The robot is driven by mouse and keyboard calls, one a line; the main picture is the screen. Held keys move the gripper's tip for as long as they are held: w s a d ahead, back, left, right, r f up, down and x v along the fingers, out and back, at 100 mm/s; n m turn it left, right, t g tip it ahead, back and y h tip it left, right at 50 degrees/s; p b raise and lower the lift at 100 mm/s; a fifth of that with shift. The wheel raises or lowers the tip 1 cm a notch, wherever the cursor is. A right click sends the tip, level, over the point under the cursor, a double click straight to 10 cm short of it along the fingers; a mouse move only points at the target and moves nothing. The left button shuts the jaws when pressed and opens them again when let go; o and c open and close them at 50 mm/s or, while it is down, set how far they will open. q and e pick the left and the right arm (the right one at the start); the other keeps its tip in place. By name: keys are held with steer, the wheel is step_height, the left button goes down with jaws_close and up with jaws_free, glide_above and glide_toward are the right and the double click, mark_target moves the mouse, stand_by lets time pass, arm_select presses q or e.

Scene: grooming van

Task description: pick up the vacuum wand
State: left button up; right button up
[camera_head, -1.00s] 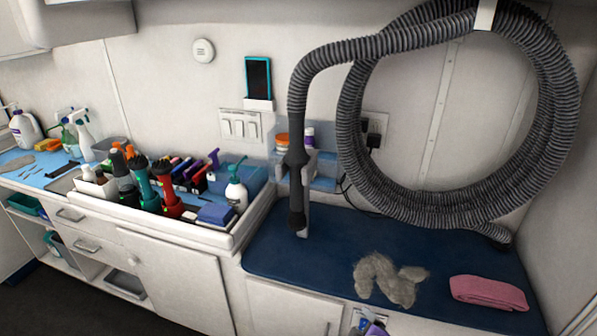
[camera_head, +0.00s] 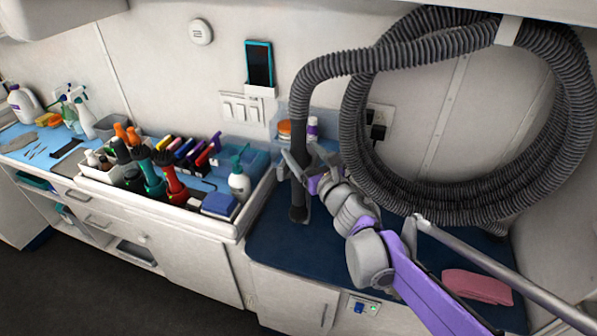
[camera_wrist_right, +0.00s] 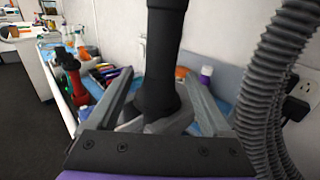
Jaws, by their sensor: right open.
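The vacuum wand (camera_head: 298,208) is the dark tube at the end of the grey ribbed hose (camera_head: 299,85), hanging upright in a holder by the wall, its nozzle low over the blue counter mat. My right gripper (camera_head: 298,167) is at the wand's middle, its jaws open. In the right wrist view, the wand (camera_wrist_right: 163,60) stands between the two spread grey fingers of my right gripper (camera_wrist_right: 160,78). I cannot tell whether either finger touches it. The gripper partly hides the holder. My left gripper is out of view.
The hose loops hang on the wall at the right, close to my right arm. A pink towel (camera_head: 477,286) lies on the blue mat (camera_head: 265,250). At left, a white tray (camera_head: 185,223) holds clippers and bottles. A wall outlet (camera_head: 380,117) is behind the hose.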

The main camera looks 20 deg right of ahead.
steer(key=w, duration=0.2)
steer(key=w+a, duration=0.1)
steer(key=w, duration=0.2)
steer(key=shift+w+r+p, duration=0.2)
steer(key=shift+w+p, duration=0.05)
steer(key=shift+p, duration=0.05)
steer(key=shift+c, duration=0.3)
jaws_close()
